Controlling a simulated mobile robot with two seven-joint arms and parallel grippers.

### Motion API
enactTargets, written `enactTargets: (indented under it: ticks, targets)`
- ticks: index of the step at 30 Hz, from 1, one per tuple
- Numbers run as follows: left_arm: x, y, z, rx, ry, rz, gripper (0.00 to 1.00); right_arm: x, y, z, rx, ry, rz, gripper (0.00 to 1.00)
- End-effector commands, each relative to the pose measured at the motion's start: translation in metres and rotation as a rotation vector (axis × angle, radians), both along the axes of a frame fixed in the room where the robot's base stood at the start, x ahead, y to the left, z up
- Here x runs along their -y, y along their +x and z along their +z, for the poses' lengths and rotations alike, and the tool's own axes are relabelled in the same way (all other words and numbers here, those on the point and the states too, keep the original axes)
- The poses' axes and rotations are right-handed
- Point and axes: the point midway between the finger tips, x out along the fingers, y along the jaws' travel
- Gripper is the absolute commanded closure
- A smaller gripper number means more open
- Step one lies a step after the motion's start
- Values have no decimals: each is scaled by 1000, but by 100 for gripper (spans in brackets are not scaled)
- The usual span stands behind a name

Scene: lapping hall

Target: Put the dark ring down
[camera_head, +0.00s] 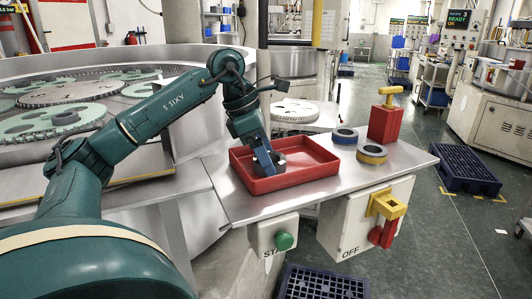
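The dark ring (280,158) is at the left part of the red tray (318,174), at the blue fingers of my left gripper (267,163). The gripper points down into the tray, and its fingers cover part of the ring. The fingers look close together, shut on the ring's wall. I cannot tell whether the ring touches the tray floor. The rest of the tray is empty. My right gripper is not in view.
A dark ring with a grey-blue face (345,135) and a blue and yellow ring (371,154) lie right of the tray on the metal table (405,160). A red block with a yellow handle (385,122) stands behind them. A lapping machine (70,105) is at the left.

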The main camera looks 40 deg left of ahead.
Motion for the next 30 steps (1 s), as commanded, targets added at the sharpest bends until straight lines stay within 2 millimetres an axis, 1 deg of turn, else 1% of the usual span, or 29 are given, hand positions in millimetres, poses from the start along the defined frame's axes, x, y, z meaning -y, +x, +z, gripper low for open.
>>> enactTargets:
  ticks: [1, 4, 11, 14, 17, 24, 27, 30]
  targets:
    - [0, 0, 0, 0, 0, 0, 24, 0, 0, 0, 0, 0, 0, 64]
    - [0, 0, 0, 0, 0, 0, 16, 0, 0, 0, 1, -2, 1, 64]
    - [0, 0, 1, 0, 0, 0, 16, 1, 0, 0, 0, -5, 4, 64]
    - [-1, 0, 7, 2, -1, 0, 16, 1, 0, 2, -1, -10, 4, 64]
    - [-4, -4, 19, 3, -1, 1, 16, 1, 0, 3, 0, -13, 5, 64]
    - [-17, -18, 68, 6, -1, 1, 16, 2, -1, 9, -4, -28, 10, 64]
    - [-22, -24, 86, 5, -2, 0, 16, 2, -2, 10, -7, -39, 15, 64]
    - [-27, -28, 101, 4, -2, 0, 16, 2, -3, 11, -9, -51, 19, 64]
